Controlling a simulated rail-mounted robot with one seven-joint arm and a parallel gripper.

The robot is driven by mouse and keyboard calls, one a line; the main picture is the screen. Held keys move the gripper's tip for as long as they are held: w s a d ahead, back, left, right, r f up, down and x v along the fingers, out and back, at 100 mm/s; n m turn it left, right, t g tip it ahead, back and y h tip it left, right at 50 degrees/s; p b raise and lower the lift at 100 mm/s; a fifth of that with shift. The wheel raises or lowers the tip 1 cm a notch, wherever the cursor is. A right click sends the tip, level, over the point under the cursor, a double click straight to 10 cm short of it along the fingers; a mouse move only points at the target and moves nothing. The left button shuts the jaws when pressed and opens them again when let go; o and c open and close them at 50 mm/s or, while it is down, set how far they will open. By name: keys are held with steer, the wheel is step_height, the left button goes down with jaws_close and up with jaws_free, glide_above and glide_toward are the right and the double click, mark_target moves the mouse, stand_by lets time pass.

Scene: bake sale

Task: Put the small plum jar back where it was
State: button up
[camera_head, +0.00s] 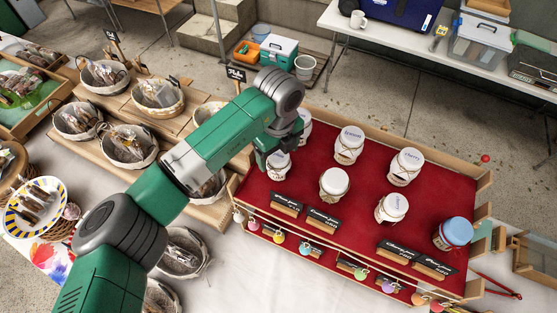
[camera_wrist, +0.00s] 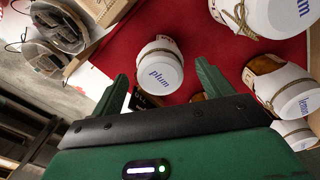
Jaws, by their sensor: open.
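The small plum jar (camera_wrist: 160,78) has a white top marked "plum" and twine around its neck. It stands on the red cloth, and in the wrist view it shows between the tips of my gripper's two green fingers (camera_wrist: 163,71). Red cloth shows beside the jar, and I cannot tell whether either finger touches it. In the head view my gripper (camera_head: 268,153) is over the left end of the red display, with the jar (camera_head: 278,168) just below it and partly hidden by the gripper.
Several other white-topped jars stand on the red display (camera_head: 300,236), including a near one (camera_head: 334,184) and a blue-topped one (camera_head: 455,232) at the right. Small black signs (camera_head: 323,219) line the front. Baskets of wrapped goods (camera_head: 158,97) stand on wooden steps to the left.

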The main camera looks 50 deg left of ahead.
step_height(320, 180, up, 7)
steer(key=shift+r, duration=0.15)
